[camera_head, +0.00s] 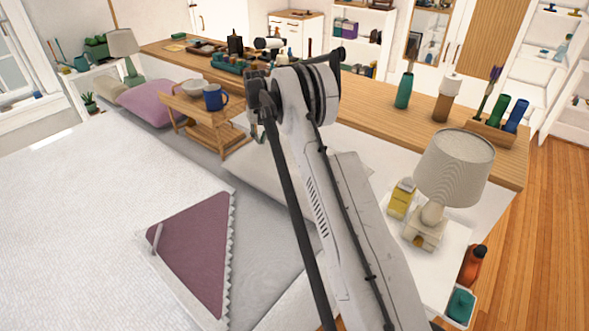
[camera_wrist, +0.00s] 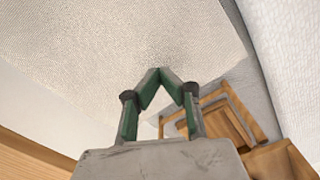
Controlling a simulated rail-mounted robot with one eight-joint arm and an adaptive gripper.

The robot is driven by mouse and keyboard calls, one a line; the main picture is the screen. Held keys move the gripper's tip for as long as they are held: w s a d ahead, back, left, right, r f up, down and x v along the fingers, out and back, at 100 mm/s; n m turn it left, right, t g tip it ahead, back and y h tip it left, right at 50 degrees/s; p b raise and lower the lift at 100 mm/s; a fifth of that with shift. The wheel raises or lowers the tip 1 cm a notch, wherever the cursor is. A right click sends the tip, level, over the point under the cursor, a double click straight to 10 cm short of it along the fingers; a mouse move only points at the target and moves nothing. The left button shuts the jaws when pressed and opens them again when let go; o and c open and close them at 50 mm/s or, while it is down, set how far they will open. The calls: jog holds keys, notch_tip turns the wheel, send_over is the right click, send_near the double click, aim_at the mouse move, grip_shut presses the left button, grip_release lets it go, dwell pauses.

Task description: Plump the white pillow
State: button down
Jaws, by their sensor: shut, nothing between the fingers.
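The white pillow (camera_head: 268,182) lies on the bed in the head view, partly hidden behind my arm. In the wrist view, a pale woven surface that looks like this pillow (camera_wrist: 120,45) fills the upper middle. My gripper (camera_wrist: 162,72) shows in the wrist view with its green fingers shut, tips together and nothing between them. The tips overlap the pillow in the picture; I cannot tell whether they touch it.
A wooden bed tray (camera_head: 215,130) with a blue mug (camera_head: 214,98) and a bowl (camera_head: 192,90) stands beside the pillow. A purple pillow (camera_head: 150,103) lies farther left. A lamp (camera_head: 455,165) stands on the right nightstand. A wooden counter (camera_head: 385,103) runs behind the bed.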

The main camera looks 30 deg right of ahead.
jog(key=shift+f+b, duration=0.8)
jog(key=shift+f, duration=0.55)
jog(key=shift+r, duration=0.15)
jog(key=shift+r+p, duration=0.35)
jog(key=shift+r, duration=1.3)
jog(key=shift+f+b, duration=1.15)
jog(key=shift+f, duration=0.65)
jog(key=shift+r+p, duration=0.45)
jog(key=shift+r, duration=1.3)
jog(key=shift+f, duration=0.2)
